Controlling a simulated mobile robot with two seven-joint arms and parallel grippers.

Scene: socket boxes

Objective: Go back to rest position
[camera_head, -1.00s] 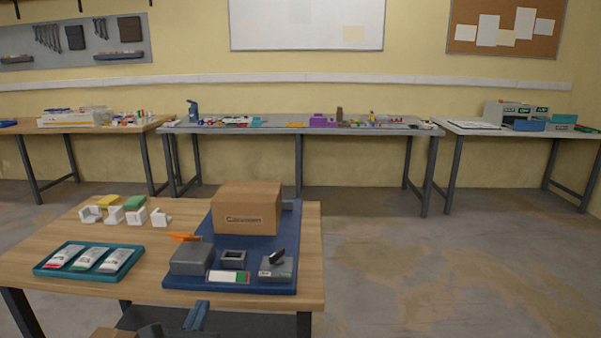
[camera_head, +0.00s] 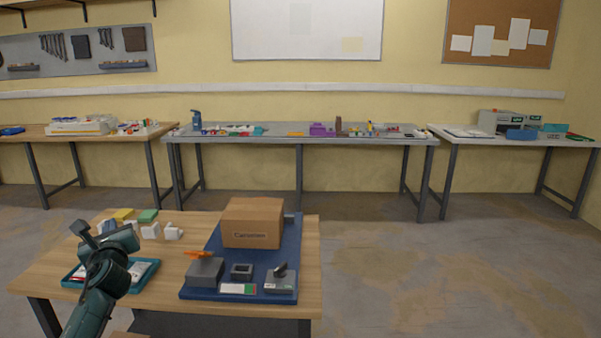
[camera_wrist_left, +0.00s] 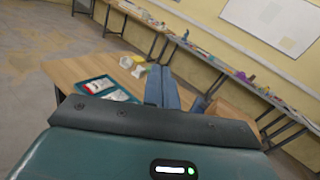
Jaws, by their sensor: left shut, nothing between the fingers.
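My left gripper (camera_head: 107,226) is raised over the left part of the wooden table, in front of the teal tray (camera_head: 150,273) as I see it. In the left wrist view its blue-grey fingers (camera_wrist_left: 161,88) are together with nothing between them. The arm hides part of the tray and the white packets in it. The blue mat (camera_head: 213,293) carries a cardboard box (camera_head: 252,222), a grey box with an orange piece on top (camera_head: 204,271), a small open grey box (camera_head: 241,271) and a grey box with a dark piece (camera_head: 281,278). My right gripper is out of view.
The wooden table (camera_head: 310,265) also holds several white pieces (camera_head: 150,231), a yellow block (camera_head: 123,214) and a green block (camera_head: 148,216) at its back left. Benches with clutter line the wall. The floor to the right is open.

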